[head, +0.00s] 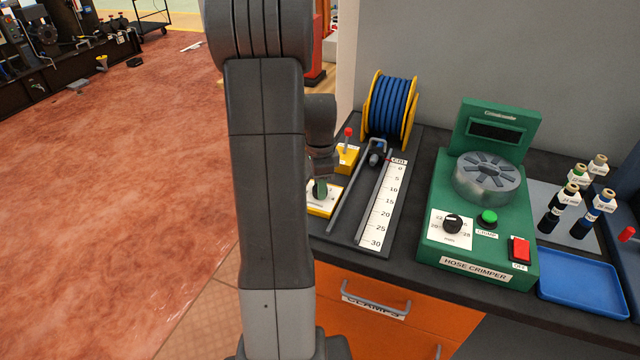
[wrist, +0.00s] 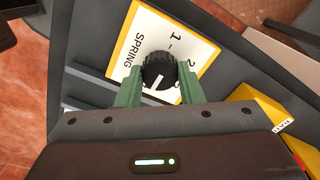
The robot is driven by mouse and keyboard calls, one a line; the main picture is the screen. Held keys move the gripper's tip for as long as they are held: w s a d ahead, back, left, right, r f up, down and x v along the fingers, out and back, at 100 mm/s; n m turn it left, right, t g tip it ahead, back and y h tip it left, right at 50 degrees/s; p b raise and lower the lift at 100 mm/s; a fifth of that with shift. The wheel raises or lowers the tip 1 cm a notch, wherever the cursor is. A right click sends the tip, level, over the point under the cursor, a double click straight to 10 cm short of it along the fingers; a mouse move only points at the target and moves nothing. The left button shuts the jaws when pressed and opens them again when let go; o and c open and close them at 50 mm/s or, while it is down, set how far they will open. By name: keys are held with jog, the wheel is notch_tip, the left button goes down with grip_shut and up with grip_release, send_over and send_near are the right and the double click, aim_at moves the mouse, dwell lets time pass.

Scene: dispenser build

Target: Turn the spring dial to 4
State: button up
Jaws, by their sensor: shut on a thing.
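The spring dial (wrist: 160,68) is a black ribbed knob with a white line on its face. It sits on a white plate with a yellow edge (wrist: 127,42), marked SPRING, with a 1 and part of a 2 showing; the other numbers are hidden. In the wrist view the white line runs toward the bottom, slightly left; I cannot tell which number it marks. My gripper (wrist: 158,90) has its two green fingers on either side of the knob, shut on it. In the head view my gripper (head: 320,188) is over the plate (head: 322,208), and the knob is hidden.
A yellow box with a red-tipped lever (head: 347,146) stands close behind. To the right are a cm ruler (head: 385,205), a blue hose reel (head: 390,105) and the green hose crimper (head: 477,240). My arm blocks much of the bench's left side.

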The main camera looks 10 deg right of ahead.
jog(key=o, duration=1)
notch_tip(320, 180, up, 14)
jog(key=shift+f, duration=0.1)
notch_tip(320, 180, down, 14)
jog(key=shift+r, duration=0.1)
dwell(0.4)
